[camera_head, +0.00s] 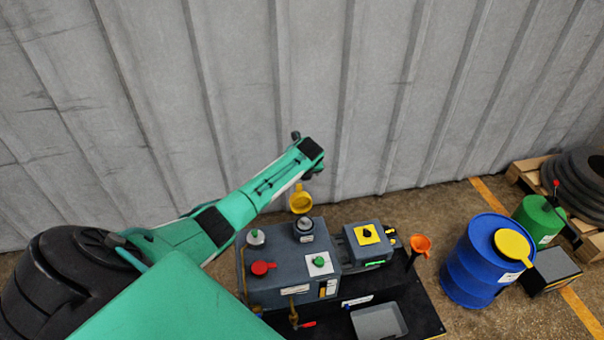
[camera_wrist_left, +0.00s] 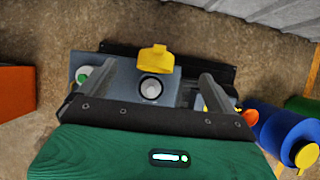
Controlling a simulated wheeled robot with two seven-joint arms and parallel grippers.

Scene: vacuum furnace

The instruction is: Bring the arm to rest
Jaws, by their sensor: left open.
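My left arm comes in from the left in the head view and reaches up over a grey machine (camera_head: 272,285). In the wrist view my left gripper (camera_wrist_left: 158,82) is open, its two fingers apart with nothing between them. The machine (camera_wrist_left: 128,73) lies beyond the fingers. A yellow flip cap (camera_head: 300,200) stands raised beside a round fitting (camera_head: 305,228) on the machine top. In the wrist view the yellow cap (camera_wrist_left: 155,57) and the fitting (camera_wrist_left: 151,88) appear between the fingers, apart from them. My right gripper is in neither view.
A blue drum (camera_head: 480,265) stands farther right. A corrugated wall (camera_head: 400,90) rises behind.

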